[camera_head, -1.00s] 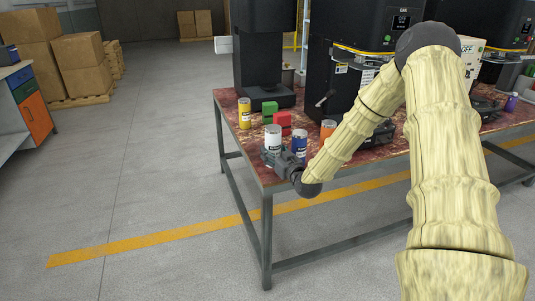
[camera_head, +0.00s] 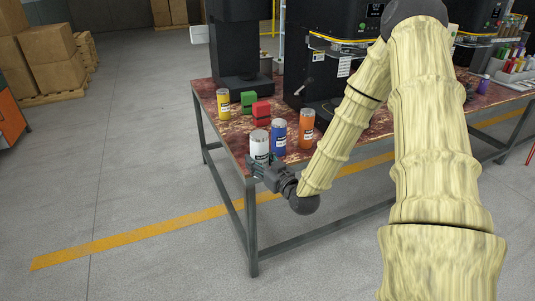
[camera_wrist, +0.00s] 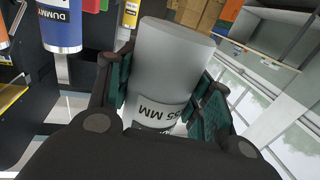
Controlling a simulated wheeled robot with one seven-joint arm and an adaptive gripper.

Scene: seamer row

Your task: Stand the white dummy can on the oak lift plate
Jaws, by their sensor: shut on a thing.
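The white dummy can (camera_head: 260,147) is at the front left edge of the worktable, left of the blue can (camera_head: 278,140). My gripper (camera_head: 264,172) is shut around its lower part from the front. In the wrist view the same can (camera_wrist: 170,60) sits between the two green-padded fingers (camera_wrist: 163,95), with its label partly covered. I cannot tell whether its base touches the tabletop. I cannot make out the oak lift plate; my arm hides part of the black seamer (camera_head: 338,55).
An orange can (camera_head: 307,130), a yellow can (camera_head: 223,103), a green block (camera_head: 249,102) and a red block (camera_head: 261,113) stand on the worktable (camera_head: 237,137). A black machine (camera_head: 238,45) stands behind them. The floor at left is open, with boxes (camera_head: 47,55) further back.

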